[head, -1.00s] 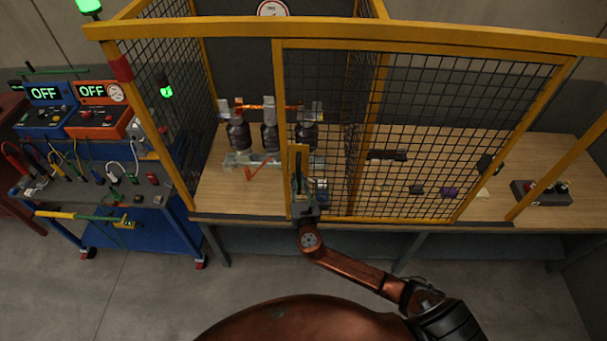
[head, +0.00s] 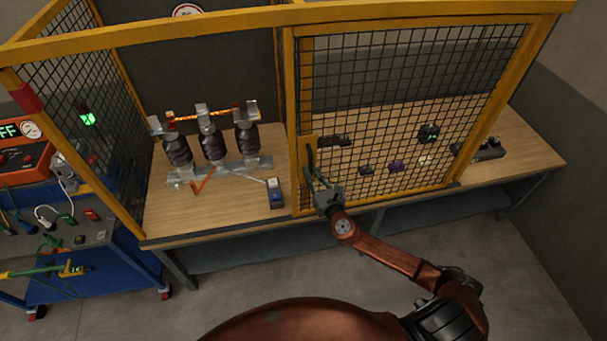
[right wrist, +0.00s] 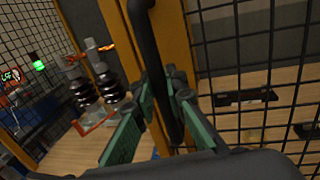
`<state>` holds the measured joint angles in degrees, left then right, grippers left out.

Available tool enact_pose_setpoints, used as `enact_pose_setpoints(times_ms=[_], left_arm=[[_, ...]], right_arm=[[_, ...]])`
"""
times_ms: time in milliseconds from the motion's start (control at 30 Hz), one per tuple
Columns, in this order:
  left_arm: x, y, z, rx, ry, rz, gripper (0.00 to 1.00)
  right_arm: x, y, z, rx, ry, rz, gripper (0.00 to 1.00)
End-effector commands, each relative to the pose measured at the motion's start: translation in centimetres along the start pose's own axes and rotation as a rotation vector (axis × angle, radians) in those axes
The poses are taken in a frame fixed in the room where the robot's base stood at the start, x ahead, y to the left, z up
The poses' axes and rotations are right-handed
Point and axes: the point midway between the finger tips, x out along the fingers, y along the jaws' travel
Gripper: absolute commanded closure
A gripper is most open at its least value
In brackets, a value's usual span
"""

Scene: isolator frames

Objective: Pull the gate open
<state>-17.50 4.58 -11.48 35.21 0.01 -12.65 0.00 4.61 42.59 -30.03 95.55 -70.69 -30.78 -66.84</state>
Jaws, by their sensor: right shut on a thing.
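The gate (head: 415,28) is a yellow-framed panel of black mesh at the front of the cage. It stands to the right, and the front is open between the left mesh wall and the gate's left edge. A dark upright handle (head: 309,160) sits on its left upright; the handle shows larger in the right wrist view (right wrist: 150,55). My right gripper (head: 318,182) is shut on the handle. Its green fingers (right wrist: 165,100) lie either side of the bar. My left gripper is not in view.
Several dark insulators (head: 212,146) with copper bars stand on the wooden bench (head: 225,213) behind the opening, with a small blue-grey box (head: 275,193) beside them. A blue cart (head: 90,282) with instruments stands at left. Bare floor lies in front.

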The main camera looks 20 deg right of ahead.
Motion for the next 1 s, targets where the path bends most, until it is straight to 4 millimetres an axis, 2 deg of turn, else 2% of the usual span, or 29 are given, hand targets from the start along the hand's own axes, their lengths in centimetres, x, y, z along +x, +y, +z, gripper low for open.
enact_pose_setpoints(times_ms=[33,333,367,600,867,1000], left_arm=[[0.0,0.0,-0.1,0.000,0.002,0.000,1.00],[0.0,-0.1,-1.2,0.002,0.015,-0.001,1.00],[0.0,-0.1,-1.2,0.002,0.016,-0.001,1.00],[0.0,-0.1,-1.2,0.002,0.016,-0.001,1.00],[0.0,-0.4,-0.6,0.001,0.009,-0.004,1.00],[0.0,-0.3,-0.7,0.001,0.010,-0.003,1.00]], right_arm=[[0.2,-0.4,0.6,0.000,-0.010,-0.007,1.00],[0.3,-0.4,0.7,0.001,-0.011,-0.007,1.00],[0.3,-0.4,0.7,0.001,-0.011,-0.007,0.86],[0.1,-0.3,0.4,0.001,-0.007,-0.005,0.71],[-0.1,-0.2,0.2,0.001,-0.004,-0.003,0.71],[-1.1,-0.2,0.1,0.001,-0.002,-0.002,0.71]])
